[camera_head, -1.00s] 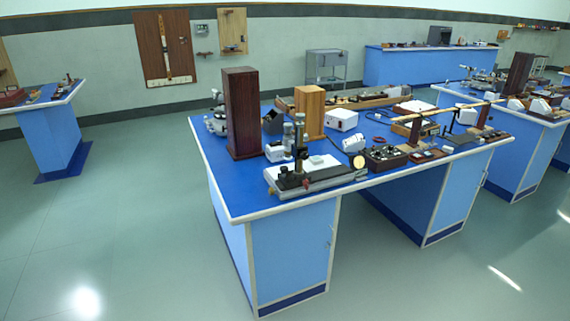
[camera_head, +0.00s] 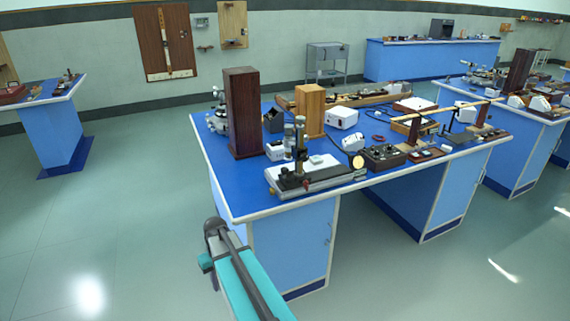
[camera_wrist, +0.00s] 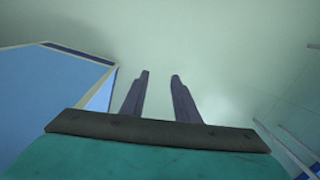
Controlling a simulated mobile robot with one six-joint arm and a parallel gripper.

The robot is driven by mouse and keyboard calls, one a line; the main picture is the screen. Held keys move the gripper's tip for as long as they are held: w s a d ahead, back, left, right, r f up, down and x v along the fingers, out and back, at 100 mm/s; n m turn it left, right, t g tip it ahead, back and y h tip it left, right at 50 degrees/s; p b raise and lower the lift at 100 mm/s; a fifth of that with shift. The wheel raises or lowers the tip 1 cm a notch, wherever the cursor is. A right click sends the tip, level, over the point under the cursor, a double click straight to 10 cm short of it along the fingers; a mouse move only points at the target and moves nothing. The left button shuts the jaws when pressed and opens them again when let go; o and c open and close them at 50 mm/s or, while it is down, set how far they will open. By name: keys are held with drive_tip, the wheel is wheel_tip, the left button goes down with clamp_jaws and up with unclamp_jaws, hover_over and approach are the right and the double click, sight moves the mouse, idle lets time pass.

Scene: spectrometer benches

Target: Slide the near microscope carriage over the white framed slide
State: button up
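The near microscope carriage (camera_head: 300,158) is a dark upright post with a tube. It stands toward the left part of a long grey-and-black base (camera_head: 322,182) at the front edge of the nearest blue bench. A small white piece (camera_head: 317,160) lies on the base just right of the post; it may be the white framed slide, but it is too small to tell. My gripper (camera_wrist: 160,75) shows in the wrist view with its two dark fingers apart and nothing between them. It is away from the microscope, with floor and a bench side beyond it.
A tall dark wooden box (camera_head: 243,112) and a lighter wooden box (camera_head: 310,110) stand behind the microscope. A round-faced lamp (camera_head: 356,161) and a dark control box (camera_head: 383,157) are to its right. The floor (camera_head: 120,240) left of the bench is clear.

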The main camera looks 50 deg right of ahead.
drive_tip(key=w+d+r+m+t+h+p, duration=0.1)
drive_tip(key=w+d+r, duration=0.2)
drive_tip(key=d+r, duration=0.7)
drive_tip(key=w+d+r+t+p, duration=0.25)
drive_tip(key=d+r, duration=0.35)
drive_tip(key=r, duration=0.8)
drive_tip(key=m+h, duration=0.1)
drive_tip(key=h, duration=0.1)
approach(284, 168)
wheel_tip(284, 168, up, 5)
drive_tip(key=s, duration=0.3)
drive_tip(key=shift+w+a+r+t, duration=0.1)
drive_tip(key=shift+w+t, duration=0.05)
drive_tip(key=shift+t, duration=0.2)
drive_tip(key=shift+y, duration=0.3)
drive_tip(key=shift+p+x, duration=1.1)
drive_tip(key=shift+x, duration=5.8)
drive_tip(key=shift+c, duration=0.4)
